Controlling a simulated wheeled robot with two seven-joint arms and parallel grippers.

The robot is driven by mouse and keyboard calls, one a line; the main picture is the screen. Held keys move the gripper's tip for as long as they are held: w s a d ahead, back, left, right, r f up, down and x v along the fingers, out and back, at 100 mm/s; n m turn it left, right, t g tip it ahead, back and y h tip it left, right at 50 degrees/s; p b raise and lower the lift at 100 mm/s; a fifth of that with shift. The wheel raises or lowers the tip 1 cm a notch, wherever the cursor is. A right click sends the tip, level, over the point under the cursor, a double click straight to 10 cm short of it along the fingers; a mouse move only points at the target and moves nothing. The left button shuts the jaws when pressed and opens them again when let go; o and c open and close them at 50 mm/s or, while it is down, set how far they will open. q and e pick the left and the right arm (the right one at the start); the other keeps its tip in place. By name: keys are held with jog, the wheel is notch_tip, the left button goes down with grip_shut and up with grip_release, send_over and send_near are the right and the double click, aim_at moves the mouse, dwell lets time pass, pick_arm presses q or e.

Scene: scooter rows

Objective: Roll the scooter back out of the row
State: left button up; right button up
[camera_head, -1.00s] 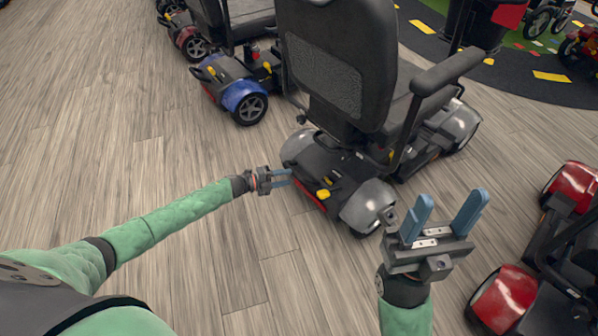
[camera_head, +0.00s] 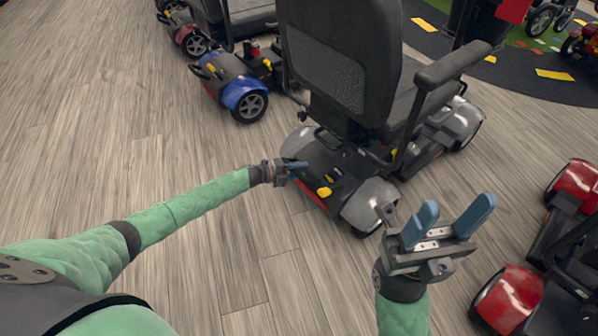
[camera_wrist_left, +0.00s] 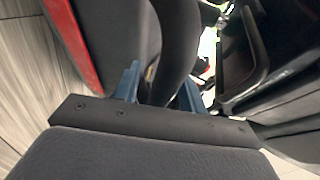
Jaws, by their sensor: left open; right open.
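The grey scooter (camera_head: 335,70) stands in the middle of the head view, its black seat back facing me. Its rear deck (camera_head: 325,172) has yellow levers and a red strip, between silver-grey fenders. My left gripper (camera_head: 297,165) is at the left part of this rear deck. In the left wrist view its blue open fingers (camera_wrist_left: 160,85) stand on either side of a dark curved bar (camera_wrist_left: 175,50); I cannot tell whether they touch it. My right gripper (camera_head: 452,225) is open and empty, right of the rear right fender (camera_head: 370,203) and nearer to me.
A blue scooter (camera_head: 240,92) stands to the left in the row, with a red one (camera_head: 190,40) beyond it. Another red scooter (camera_head: 510,298) is close at the lower right. The wood floor (camera_head: 90,150) behind and left of the grey scooter is clear.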

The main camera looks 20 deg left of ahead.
pick_arm(q)
grip_shut()
jog(key=shift+s, duration=0.1)
